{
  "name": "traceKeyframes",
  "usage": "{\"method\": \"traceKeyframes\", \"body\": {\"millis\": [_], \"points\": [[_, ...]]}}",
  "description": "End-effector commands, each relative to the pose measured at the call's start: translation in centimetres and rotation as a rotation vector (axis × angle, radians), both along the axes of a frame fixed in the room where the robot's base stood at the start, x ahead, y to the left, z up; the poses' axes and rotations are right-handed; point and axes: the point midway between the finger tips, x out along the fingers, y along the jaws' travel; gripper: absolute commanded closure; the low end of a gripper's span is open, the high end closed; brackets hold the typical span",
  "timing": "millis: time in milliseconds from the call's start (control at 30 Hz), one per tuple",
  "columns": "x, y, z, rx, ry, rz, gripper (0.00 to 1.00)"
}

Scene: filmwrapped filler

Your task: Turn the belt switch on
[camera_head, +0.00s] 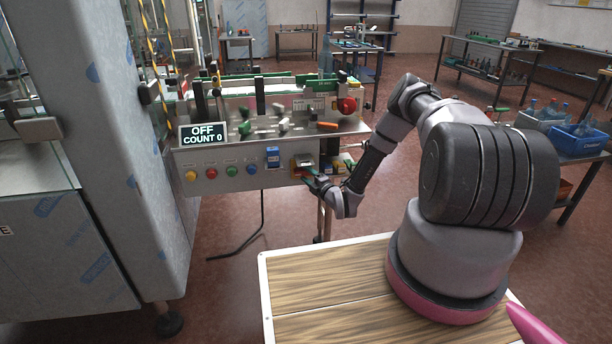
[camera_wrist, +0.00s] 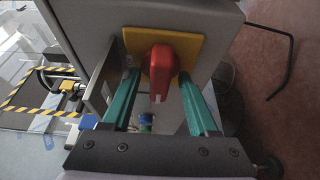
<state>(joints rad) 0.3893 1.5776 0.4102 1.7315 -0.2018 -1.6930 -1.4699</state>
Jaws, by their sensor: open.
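The belt switch is a red rotary knob (camera_wrist: 160,68) on a yellow plate (camera_wrist: 188,44), fixed to a grey panel face. In the wrist view its handle hangs down the picture, with a white mark at the lower end. My gripper (camera_wrist: 158,80) is open, its two teal fingers on either side of the knob. I cannot tell whether either finger touches it. In the head view my gripper (camera_head: 311,179) is at the right part of the control panel (camera_head: 220,183) and partly hides the switch. The display (camera_head: 203,134) reads OFF, COUNT 0.
Yellow, red, green and blue buttons (camera_head: 252,168) line the panel left of the switch, with a blue device (camera_head: 272,157) between. A red knob (camera_head: 347,105) sits above right. A tall steel cabinet (camera_head: 100,100) stands at left.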

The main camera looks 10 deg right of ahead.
Motion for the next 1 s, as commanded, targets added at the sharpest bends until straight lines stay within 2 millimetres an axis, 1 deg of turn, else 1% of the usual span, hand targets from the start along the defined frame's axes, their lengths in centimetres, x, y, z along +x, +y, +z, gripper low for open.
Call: {"method": "traceKeyframes", "body": {"millis": [100, 133, 167, 200, 267, 300, 533, 667, 867, 1000], "points": [[-0.01, 0.01, 0.01, 0.0, 0.0, 0.0, 0.4], [-0.02, 0.0, 0.01, 0.0, 0.0, 0.0, 0.48], [-0.02, 0.0, 0.01, 0.0, 0.0, 0.0, 0.59], [-0.02, 0.0, 0.01, 0.0, 0.0, 0.0, 0.74], [-0.03, 0.0, 0.01, 0.0, 0.0, 0.0, 0.97], [-0.03, 0.0, 0.01, 0.0, 0.0, 0.0, 1.0], [-0.05, -0.02, 0.0, 0.009, -0.001, 0.0, 1.0], [-0.08, -0.02, -0.06, 0.043, -0.001, 0.0, 1.0], [-0.1, -0.06, -0.23, 0.154, 0.001, -0.002, 1.0], [-0.14, -0.06, -0.35, 0.272, 0.001, -0.003, 1.0]]}}
